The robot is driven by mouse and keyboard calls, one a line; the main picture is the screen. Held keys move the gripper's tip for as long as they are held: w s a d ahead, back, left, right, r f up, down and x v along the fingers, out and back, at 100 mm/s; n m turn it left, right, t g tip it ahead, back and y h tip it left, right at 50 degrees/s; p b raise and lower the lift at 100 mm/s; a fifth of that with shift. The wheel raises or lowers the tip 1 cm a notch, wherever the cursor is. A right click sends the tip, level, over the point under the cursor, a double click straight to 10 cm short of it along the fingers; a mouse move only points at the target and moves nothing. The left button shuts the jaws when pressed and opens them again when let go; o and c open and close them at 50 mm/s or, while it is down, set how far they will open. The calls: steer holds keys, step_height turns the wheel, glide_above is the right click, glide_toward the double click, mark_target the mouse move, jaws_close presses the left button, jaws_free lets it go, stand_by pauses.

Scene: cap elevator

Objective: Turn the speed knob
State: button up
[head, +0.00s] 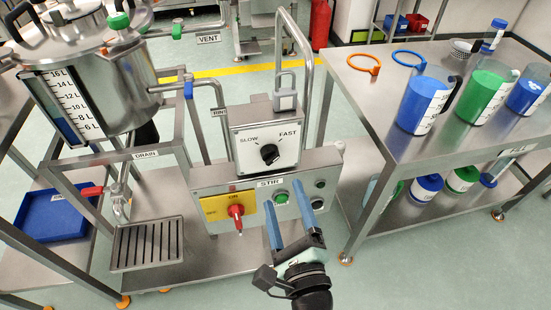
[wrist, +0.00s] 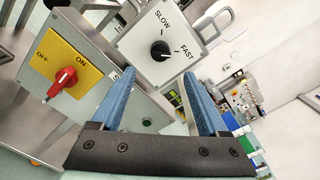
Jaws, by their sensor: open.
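The speed knob (head: 269,153) is a black round knob on a white panel marked SLOW and FAST, on top of the control box. It also shows in the wrist view (wrist: 160,51), upper middle, ahead of my fingers. My gripper (head: 288,205) has blue fingers, spread apart and empty. In the head view it is below and a little right of the knob, in front of the STIR panel. In the wrist view the knob appears beyond the gap between the fingertips (wrist: 174,82), apart from them.
A red switch (head: 236,215) on a yellow OFF/ON plate sits left of my gripper. A green button (head: 281,198) is close to my fingers. A metal handrail (head: 306,60) rises behind the box. A steel table (head: 385,150) with beakers stands to the right.

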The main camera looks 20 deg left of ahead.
mark_target(273, 162)
steer(key=x, duration=0.9)
steer(key=shift+w+a, duration=0.1)
steer(key=shift+c, duration=0.3)
jaws_close()
